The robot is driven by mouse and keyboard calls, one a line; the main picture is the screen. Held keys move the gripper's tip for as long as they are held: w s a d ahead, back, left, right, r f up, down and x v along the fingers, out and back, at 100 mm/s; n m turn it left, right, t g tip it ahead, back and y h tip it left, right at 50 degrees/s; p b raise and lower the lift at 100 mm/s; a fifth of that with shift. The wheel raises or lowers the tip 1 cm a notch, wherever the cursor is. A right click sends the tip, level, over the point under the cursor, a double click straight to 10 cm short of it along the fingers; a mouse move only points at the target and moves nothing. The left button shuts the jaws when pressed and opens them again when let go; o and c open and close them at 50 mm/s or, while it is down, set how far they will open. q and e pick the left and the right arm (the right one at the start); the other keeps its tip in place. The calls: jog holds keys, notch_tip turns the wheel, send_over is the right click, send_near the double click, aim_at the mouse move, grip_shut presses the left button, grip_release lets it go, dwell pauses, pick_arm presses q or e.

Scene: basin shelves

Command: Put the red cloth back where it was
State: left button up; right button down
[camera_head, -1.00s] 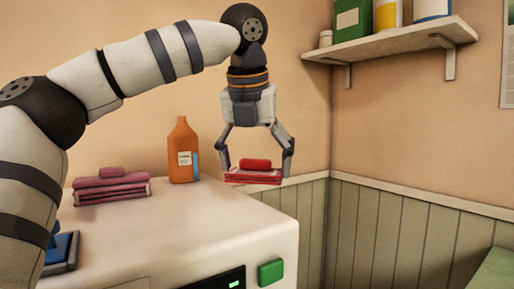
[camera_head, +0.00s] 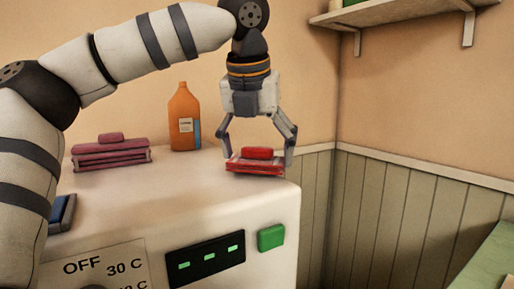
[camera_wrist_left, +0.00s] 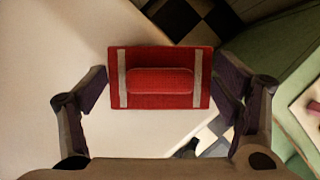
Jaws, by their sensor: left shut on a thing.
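The red cloth (camera_head: 259,154) is a flat folded stack with a roll on top. My left gripper (camera_head: 257,163) points down and is shut on it, one finger at each short end. The cloth is level, at the right back corner of the white machine's top (camera_head: 185,189). I cannot tell if it touches the top. In the left wrist view the cloth (camera_wrist_left: 160,82) sits between the fingers, partly over the white top and partly over the checkered floor beyond the edge. My right gripper is not in view.
A pink folded cloth (camera_head: 110,153) and an orange bottle (camera_head: 184,117) stand at the back of the machine top. A blue item (camera_head: 61,213) lies at its left, partly behind my arm. A wall shelf (camera_head: 400,11) is at upper right. The middle of the top is clear.

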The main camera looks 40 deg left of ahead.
pick_arm(q)
jog(key=shift+f, duration=0.5)
jog(key=o, duration=1)
jog(key=shift+c, duration=0.2)
jog(key=v, duration=1.2)
